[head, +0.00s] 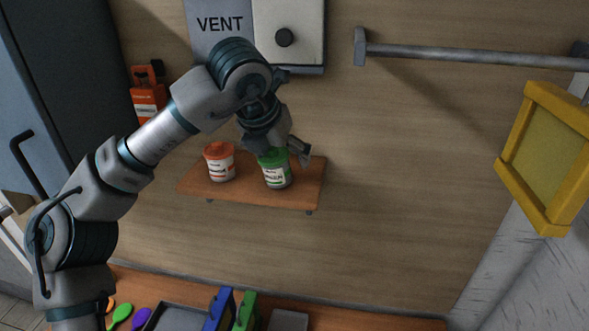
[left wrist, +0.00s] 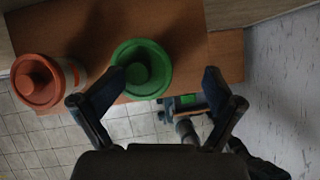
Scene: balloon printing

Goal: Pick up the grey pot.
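No grey pot can be made out in either view. A pot with a green lid (head: 274,170) and a pot with an orange lid (head: 220,163) stand upright on a small wooden wall shelf (head: 250,193). Both have pale labels. In the left wrist view the green lid (left wrist: 142,68) lies between my left gripper's (left wrist: 163,78) spread fingers, closer to the left finger. The orange lid (left wrist: 37,82) is further left. In the head view my left gripper (head: 285,152) is open, pointing down at the green pot; contact cannot be told. My right gripper is not in view.
A vent box (head: 290,30) hangs above the shelf, with a metal rail (head: 460,54) to its right. A yellow frame (head: 548,160) is at the far right. An orange item (head: 148,103) hangs at left. Below, a counter (head: 370,323) holds a blue and a green object (head: 245,311).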

